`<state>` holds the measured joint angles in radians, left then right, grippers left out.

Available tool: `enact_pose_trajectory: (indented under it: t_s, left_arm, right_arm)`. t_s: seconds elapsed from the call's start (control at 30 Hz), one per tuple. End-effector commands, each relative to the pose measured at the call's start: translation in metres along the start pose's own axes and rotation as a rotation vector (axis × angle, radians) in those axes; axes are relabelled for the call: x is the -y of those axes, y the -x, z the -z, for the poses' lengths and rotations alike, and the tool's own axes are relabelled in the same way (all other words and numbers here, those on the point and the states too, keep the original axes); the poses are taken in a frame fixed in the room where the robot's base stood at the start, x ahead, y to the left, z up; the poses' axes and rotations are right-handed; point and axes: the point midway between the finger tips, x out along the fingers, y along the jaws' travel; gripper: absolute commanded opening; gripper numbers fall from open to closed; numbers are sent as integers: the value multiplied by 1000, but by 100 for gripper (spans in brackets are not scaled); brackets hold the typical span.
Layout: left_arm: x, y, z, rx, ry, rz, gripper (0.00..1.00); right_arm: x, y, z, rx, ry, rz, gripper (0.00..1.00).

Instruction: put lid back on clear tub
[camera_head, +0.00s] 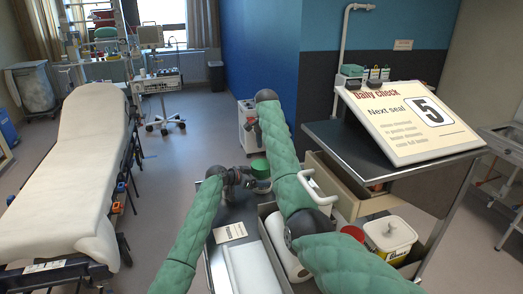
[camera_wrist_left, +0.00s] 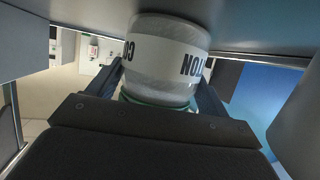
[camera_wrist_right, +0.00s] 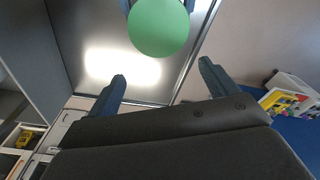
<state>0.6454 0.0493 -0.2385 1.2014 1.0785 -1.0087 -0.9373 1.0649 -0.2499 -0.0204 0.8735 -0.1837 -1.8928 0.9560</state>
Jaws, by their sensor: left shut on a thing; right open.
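The clear tub (camera_wrist_left: 165,80), banded with a white label in black letters, is between the fingers of my left gripper (camera_head: 250,180), which is shut on it. The tub partly shows in the head view (camera_head: 263,187). The round green lid (camera_head: 260,167) is at the top of the tub there; the right wrist view shows it as a flat green disc (camera_wrist_right: 159,27). A thin green edge shows against the tub in the left wrist view. Whether the lid is fully seated I cannot tell. My right gripper (camera_wrist_right: 161,72) is open and empty, apart from the lid; my arm mostly hides it in the head view.
A steel trolley top (camera_head: 222,215) with a small card (camera_head: 230,232) lies below. A bin with a white roll (camera_head: 290,262) and a yellow container (camera_head: 388,238) are at the right. A dark counter (camera_head: 335,135) holds a sign (camera_head: 408,122). A stretcher (camera_head: 75,170) stands left; floor between is free.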

Motion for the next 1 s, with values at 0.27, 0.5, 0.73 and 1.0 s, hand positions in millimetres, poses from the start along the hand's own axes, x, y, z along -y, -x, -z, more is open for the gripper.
enact_pose_trajectory:
  t_s: [0.27, 0.5, 0.73, 1.0]
  left_arm:
    - [0, 0, 1, -1, 0, 0, 15]
    - [0, 0, 1, -1, 0, 0, 15]
    - [0, 0, 1, -1, 0, 0, 15]
    - [0, 0, 1, -1, 0, 0, 15]
  right_arm:
    - [4, 0, -11, 15, 418, -4, 86]
    - [8, -1, -21, 37, 778, 4, 86]
    - [9, -1, -27, 59, 1114, 29, 86]
    - [9, -1, -31, 72, 1501, 61, 86]
